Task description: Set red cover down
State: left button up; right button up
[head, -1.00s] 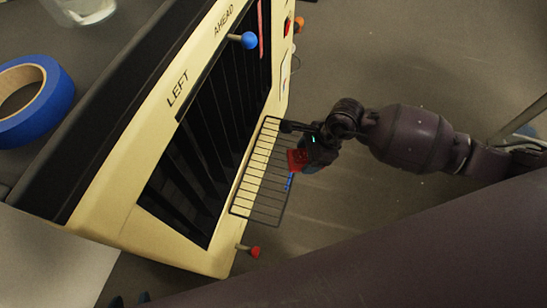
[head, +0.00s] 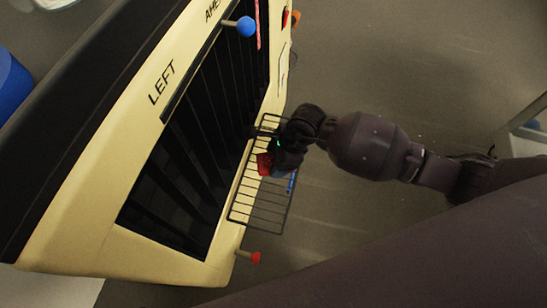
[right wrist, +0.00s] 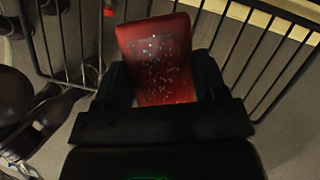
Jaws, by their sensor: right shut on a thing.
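The red cover (head: 265,164) is a small flat red piece with pale specks on its face. It also shows upright between the fingers in the right wrist view (right wrist: 157,60). My right gripper (head: 272,160) is shut on it, over the wire rack (head: 240,204) on the front of the cream machine. In the right wrist view my right gripper (right wrist: 160,90) hides the cover's lower end, and rack bars run on both sides. I cannot tell whether the cover touches the rack. My left gripper is not in view.
A blue item (head: 292,182) lies at the rack's right edge. The cream machine (head: 170,255), lettered LEFT, has dark slats, a blue-knobbed lever (head: 246,26) and a red-knobbed lever (head: 255,257). Grey floor lies open at right.

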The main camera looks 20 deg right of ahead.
jog(key=shift+a+f, duration=0.15)
jog(key=shift+f, duration=0.55)
jog(key=shift+w+r, duration=0.1)
jog(key=shift+r, duration=0.15)
jog(key=o, duration=0.7)
jog(key=shift+f, duration=0.15)
jog(key=shift+c, duration=0.2)
jog(key=o, duration=0.4)
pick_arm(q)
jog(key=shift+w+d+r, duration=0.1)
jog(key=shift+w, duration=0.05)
